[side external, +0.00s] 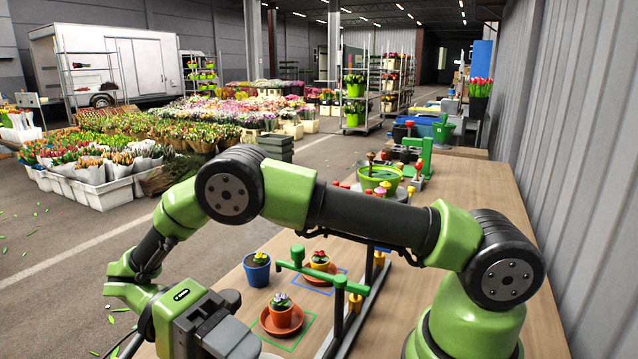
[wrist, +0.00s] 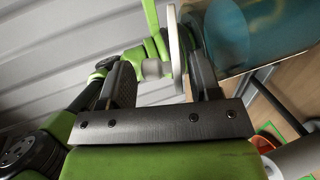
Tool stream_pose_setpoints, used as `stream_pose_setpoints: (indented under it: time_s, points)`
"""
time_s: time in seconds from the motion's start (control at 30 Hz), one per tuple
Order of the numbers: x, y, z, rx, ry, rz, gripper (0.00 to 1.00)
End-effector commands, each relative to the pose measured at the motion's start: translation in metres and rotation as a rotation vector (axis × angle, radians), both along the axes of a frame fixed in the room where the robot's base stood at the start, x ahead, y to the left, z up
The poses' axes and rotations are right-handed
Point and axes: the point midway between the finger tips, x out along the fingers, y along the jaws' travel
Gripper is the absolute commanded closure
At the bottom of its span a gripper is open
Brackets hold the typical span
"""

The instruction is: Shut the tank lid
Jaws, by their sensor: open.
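The tank (wrist: 262,32), a clear vessel with blue contents, fills the upper right of the wrist view, partly cut off by the frame edge. A pale round disc (wrist: 180,38), which looks like its lid, stands edge-on beside the tank, not over it. A whitish knob-like part (wrist: 153,69) shows on the disc's left side. My gripper (wrist: 160,62) is open. Its fingers lie to either side of the knob and disc in this view; I cannot tell whether they touch. I cannot make out the tank or lid in the side external view.
On the wooden bench (side external: 490,200) in the side external view are a blue pot (side external: 257,272), a terracotta pot on a saucer (side external: 282,333), an orange pot (side external: 320,263) and a green-topped rail (side external: 318,280). A green bowl (side external: 380,181) stands farther back. A corrugated wall (side external: 580,150) bounds the right.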

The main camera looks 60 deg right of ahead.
Motion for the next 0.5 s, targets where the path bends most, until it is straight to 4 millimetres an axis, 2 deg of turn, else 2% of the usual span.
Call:
stream_pose_setpoints:
  time_s: [0.5]
  points:
    - [-0.019, 0.000, 0.025, 0.002, -0.338, 0.002, 0.43]
